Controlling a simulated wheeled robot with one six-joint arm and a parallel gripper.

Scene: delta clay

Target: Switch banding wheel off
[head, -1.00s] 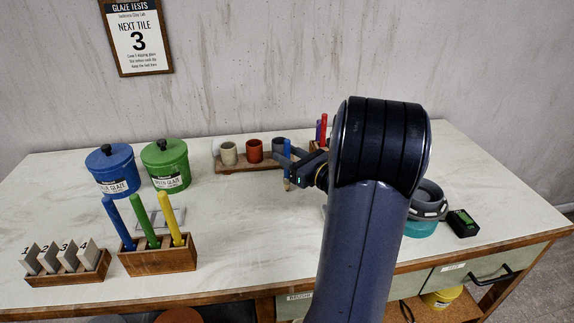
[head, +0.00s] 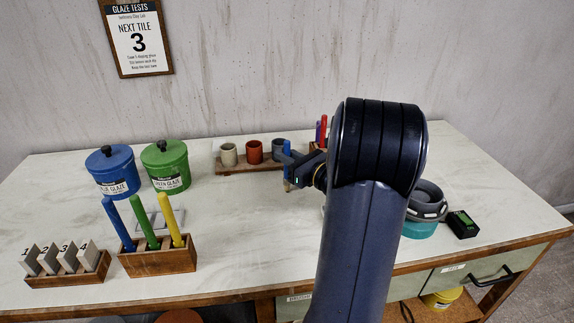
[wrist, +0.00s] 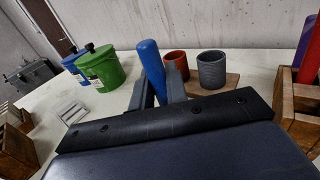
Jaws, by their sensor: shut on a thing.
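My gripper (head: 289,181) is shut on a blue stick-like tool (head: 286,150), held upright above the table in front of a row of cups. In the wrist view the blue tool (wrist: 150,66) rises between the two dark fingers (wrist: 158,88). A round teal thing with a thick grey ring (head: 424,207) at the right, partly hidden by my arm, may be the banding wheel. A small black box with a green face (head: 463,222) sits beside it. No switch position can be read.
Blue (head: 112,174) and green (head: 166,168) glaze pots stand at the left. A wooden block (head: 158,259) holds blue, green and yellow sticks, beside a rack of numbered tiles (head: 65,274). Cups stand on a board (head: 232,169) at the back. The middle of the table is clear.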

